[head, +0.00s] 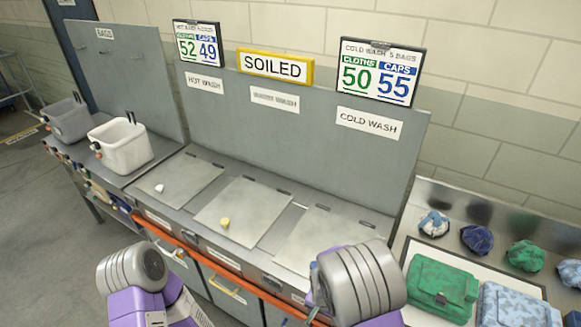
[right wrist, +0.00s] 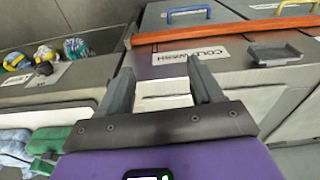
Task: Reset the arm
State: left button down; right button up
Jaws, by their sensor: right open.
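My right gripper (right wrist: 160,66) is open and empty in the right wrist view, its two dark fingers apart in front of the grey sorting bench. A cold wash label (right wrist: 190,54) on the bench shows beyond the fingertips. In the head view my right arm stands at the lower middle in front of the bench, and its fingers are hidden there. My left arm shows at the lower left of the head view; its gripper fingers cannot be seen.
The grey bench (head: 182,219) has flat lids with a white knob (head: 159,188) and a yellow knob (head: 225,223). A white bin (head: 123,150) and a grey bin (head: 68,120) stand at left. A green bag (head: 440,285), a blue bag (head: 518,306) and several caps lie at right.

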pick_arm(q)
notch_tip(320, 180, down, 9)
jog(key=w+b, duration=0.1)
jog(key=b, duration=0.7)
pick_arm(e)
jog(key=s+f+n+y, duration=0.1)
jog(key=s+f+y, duration=0.1)
jog(key=s+f, duration=0.4)
jog(key=s+f+n+y, duration=0.1)
jog(key=s+f, duration=0.5)
jog(key=f, duration=0.7)
jog(key=shift+d+f+n+y, duration=0.2)
jog(key=shift+n+y, duration=0.2)
jog(key=shift+y, duration=0.4)
pick_arm(q)
jog(key=shift+r, duration=0.1)
pick_arm(e)
jog(key=shift+s, duration=0.1)
